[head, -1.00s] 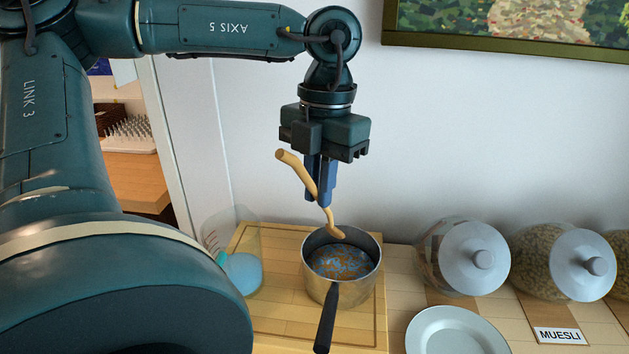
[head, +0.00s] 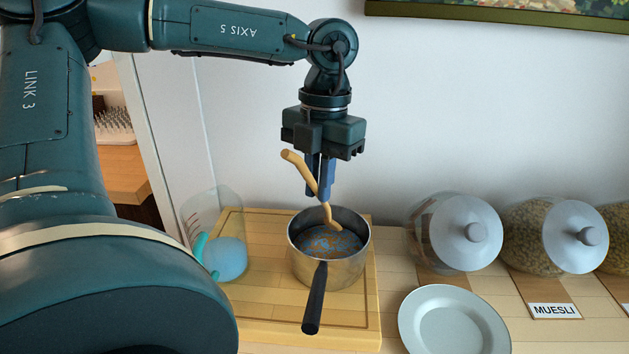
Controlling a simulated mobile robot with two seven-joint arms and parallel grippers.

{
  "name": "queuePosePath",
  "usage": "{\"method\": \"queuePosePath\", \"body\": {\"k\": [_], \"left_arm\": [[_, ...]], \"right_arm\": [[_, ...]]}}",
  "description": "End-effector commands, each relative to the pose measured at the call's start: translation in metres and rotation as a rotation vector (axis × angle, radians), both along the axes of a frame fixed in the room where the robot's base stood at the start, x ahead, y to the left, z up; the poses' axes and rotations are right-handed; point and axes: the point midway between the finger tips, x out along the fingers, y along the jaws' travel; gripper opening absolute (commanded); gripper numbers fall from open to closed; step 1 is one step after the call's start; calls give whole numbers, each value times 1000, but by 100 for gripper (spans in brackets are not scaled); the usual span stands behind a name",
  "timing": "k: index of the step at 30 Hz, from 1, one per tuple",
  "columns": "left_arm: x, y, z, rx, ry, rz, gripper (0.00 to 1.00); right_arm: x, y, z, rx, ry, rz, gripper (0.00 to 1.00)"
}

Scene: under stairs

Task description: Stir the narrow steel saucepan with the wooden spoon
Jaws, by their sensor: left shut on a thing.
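The narrow steel saucepan (head: 336,270) stands on a wooden board, its black handle pointing toward me. Bluish and brown contents show inside it. My left gripper (head: 325,195) points down above the pan's far side and is shut on the wooden spoon (head: 296,163). The spoon is tilted, its handle end up to the left. Its lower end is inside the pan's opening near the far right; I cannot tell how deep it reaches. My right gripper is not in view.
The wooden board (head: 262,308) lies under the pan. A clear jug (head: 213,235) with light blue contents stands left. A white plate (head: 453,322) is at front right. Lidded glass jars (head: 465,235) line the back right, one place labelled MUESLI. A wall rises close behind.

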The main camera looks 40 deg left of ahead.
Motion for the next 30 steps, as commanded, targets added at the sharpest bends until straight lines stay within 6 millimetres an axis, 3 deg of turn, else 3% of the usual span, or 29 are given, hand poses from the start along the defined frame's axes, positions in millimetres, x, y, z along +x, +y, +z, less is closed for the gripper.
{"method": "queuePosePath", "body": {"k": [18, 30], "left_arm": [[22, 4, -39, 0, 1, 0, 0], [28, 5, -47, 0, 1, 0, 0]], "right_arm": [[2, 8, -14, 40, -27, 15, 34], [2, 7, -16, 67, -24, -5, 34]]}}
